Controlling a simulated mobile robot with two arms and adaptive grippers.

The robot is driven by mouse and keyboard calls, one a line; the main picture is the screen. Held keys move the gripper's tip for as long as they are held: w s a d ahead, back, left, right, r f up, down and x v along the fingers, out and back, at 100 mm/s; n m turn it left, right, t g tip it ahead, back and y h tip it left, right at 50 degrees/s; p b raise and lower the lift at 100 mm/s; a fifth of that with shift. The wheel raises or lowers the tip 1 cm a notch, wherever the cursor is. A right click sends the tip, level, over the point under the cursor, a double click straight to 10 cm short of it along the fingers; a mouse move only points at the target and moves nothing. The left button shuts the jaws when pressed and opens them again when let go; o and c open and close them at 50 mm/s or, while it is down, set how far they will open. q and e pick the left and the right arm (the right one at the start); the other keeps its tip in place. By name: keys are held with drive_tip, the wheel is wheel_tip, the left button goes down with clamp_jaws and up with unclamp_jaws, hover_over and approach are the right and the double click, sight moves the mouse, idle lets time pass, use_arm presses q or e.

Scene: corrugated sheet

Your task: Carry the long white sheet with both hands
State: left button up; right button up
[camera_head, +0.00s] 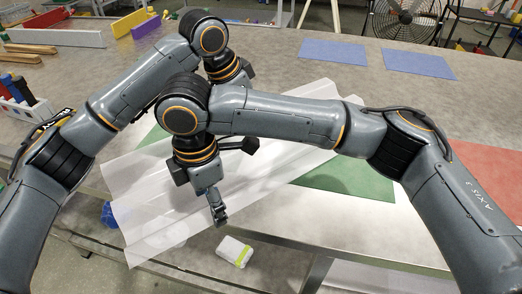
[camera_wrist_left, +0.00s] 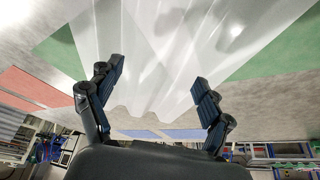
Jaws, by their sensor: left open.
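The long white sheet (camera_head: 255,178) is thin, ridged and partly see-through. It lies slantwise over the green mat (camera_head: 352,180), and its near left end reaches past the table's front edge. In the left wrist view the sheet (camera_wrist_left: 150,35) extends between and beyond my left gripper's fingers (camera_wrist_left: 158,84), which are spread apart; its wavy edge shows between them. I cannot tell if they touch it. In the head view the left fingers are hidden behind my arms. My right gripper (camera_head: 218,209) points down over the sheet's near side; its finger gap is unclear.
Two blue mats (camera_head: 333,51) (camera_head: 418,64) lie at the back, and a red mat (camera_head: 488,142) at the right. Bottles in a rack (camera_head: 22,100) stand at the left. A fan (camera_head: 402,18) stands behind.

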drive_tip(key=shift+r, duration=0.1)
use_arm(q)
drive_tip(key=v, duration=0.4)
drive_tip(key=shift+r, duration=0.1)
use_arm(e)
wheel_tip(320, 180, up, 12)
idle(0.5)
